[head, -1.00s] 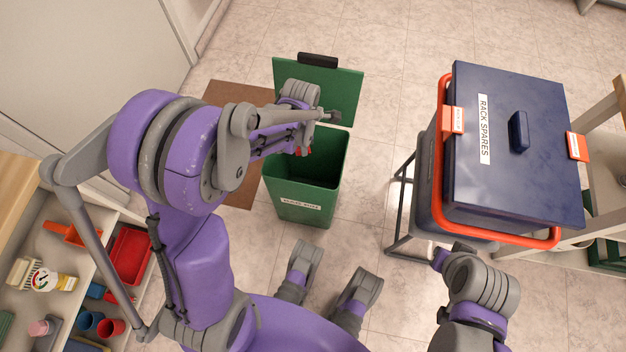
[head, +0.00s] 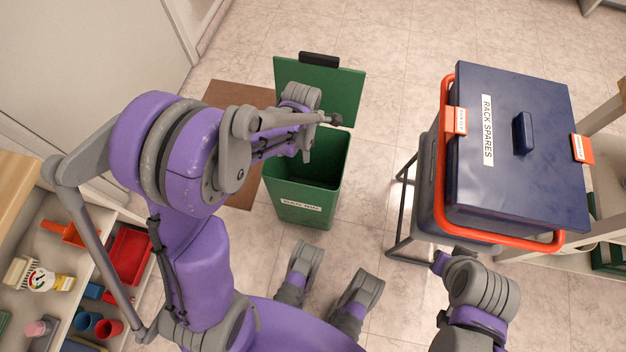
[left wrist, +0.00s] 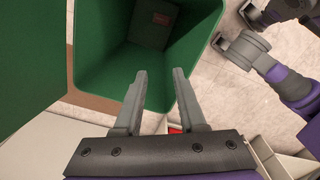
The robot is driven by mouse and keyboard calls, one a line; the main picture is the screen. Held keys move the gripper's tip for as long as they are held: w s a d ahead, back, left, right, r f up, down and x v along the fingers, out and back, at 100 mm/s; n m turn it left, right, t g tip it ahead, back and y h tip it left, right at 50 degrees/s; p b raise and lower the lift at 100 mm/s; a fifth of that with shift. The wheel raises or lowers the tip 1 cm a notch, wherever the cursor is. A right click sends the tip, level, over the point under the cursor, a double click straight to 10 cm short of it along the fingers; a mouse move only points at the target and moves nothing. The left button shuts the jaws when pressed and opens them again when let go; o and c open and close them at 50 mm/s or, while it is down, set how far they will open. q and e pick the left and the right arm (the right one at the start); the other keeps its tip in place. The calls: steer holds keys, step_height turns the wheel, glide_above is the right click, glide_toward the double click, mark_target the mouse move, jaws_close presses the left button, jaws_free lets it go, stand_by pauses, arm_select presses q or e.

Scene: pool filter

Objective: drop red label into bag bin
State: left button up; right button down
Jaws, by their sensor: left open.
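The green bag bin (head: 305,212) stands on the floor with its lid (head: 340,88) raised at the back and a white label on its front. My left gripper (head: 305,148) is over the bin's mouth. In the left wrist view its two fingers (left wrist: 160,78) are apart with nothing held between them, and the bin's open inside (left wrist: 190,45) lies beyond them. A small red patch, probably the red label (left wrist: 162,18), shows deep inside the bin. My right gripper (head: 447,258) is at the lower right by the blue box; its fingers are too unclear to read.
A dark blue lidded box (head: 545,165) marked RACK SPARES, with orange clips, sits on a stand right of the bin. A shelf at the left holds a red tray (head: 128,255) and several small items. A brown mat (head: 232,100) lies behind my left arm.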

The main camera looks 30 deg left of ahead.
arm_select(q)
step_height(320, 180, up, 10)
steer(key=p, duration=0.2)
steer(key=shift+r+p, duration=0.25)
steer(key=shift+p, duration=0.1)
arm_select(e)
step_height(320, 180, up, 3)
steer(key=shift+r, duration=0.2)
arm_select(q)
steer(key=shift+s, duration=0.1)
steer(key=s+d+r+m+t, duration=0.2)
steer(key=s+m, duration=0.5)
steer(key=m, duration=0.6)
steer(key=s+d+r+m+t, duration=0.3)
steer(key=s+m, duration=0.5)
steer(key=m, duration=0.4)
step_height(320, 180, up, 16)
steer(key=w+p, duration=0.2)
steer(key=p, duration=1.2)
steer(key=shift+f+m, duration=0.25)
steer(key=shift+m, duration=0.15)
arm_select(e)
step_height(320, 180, up, 16)
steer(key=w, duration=0.2)
steer(key=shift+f+t, duration=0.15)
steer(key=shift+t, duration=0.25)
arm_select(q)
steer(key=shift+s+a, duration=0.1)
arm_select(e)
steer(key=shift+s, duration=0.15)
